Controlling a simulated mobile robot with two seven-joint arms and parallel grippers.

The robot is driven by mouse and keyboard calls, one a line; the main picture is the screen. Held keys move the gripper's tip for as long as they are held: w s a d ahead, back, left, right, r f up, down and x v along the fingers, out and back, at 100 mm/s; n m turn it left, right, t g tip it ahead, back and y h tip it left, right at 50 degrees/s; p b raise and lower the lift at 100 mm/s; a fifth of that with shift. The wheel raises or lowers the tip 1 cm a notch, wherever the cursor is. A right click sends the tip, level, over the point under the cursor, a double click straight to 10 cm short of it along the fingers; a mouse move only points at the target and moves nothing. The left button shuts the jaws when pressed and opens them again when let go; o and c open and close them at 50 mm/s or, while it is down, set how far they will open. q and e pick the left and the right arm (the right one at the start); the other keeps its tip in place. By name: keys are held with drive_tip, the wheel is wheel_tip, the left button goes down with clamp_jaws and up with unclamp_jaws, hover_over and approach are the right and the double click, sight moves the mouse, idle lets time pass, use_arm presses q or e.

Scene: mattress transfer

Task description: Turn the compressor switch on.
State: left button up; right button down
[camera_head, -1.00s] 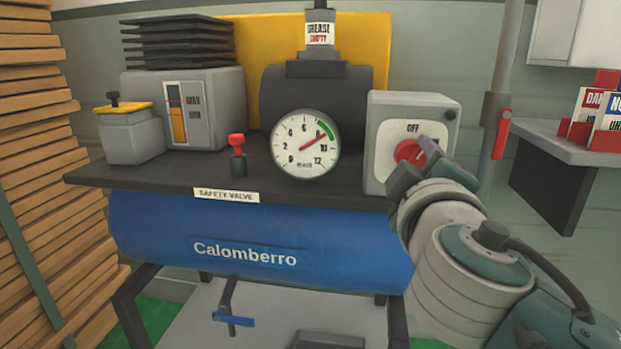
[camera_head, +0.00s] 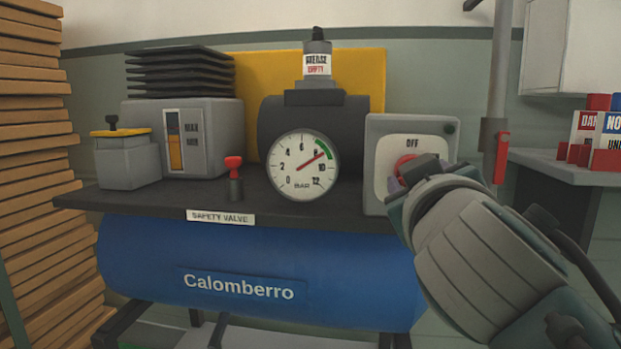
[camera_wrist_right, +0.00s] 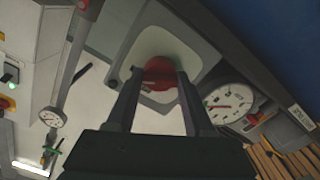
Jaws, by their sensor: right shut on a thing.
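The compressor switch is a red knob (camera_head: 404,166) on a white plate of a grey box (camera_head: 374,140), with the word OFF above it. In the right wrist view the red knob (camera_wrist_right: 161,72) sits between the fingers of my right gripper (camera_wrist_right: 157,84), which is shut on it. In the head view my right gripper (camera_head: 412,180) covers part of the knob and the plate's lower right. The knob's pointing direction is hidden by the fingers. The blue compressor tank (camera_head: 150,262) reads Calomberro. My left gripper is not in view.
A round pressure gauge (camera_head: 303,165) stands left of the switch box, needle near 8. A red safety valve (camera_head: 233,170) sits on the black shelf. Stacked planks (camera_head: 35,150) stand at left. A grey pipe (camera_head: 499,100) and a side shelf (camera_head: 570,167) are at right.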

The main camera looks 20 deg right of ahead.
idle(0.3)
drive_tip(key=shift+c, duration=1.4)
unclamp_jaws()
drive_tip(key=v, duration=1)
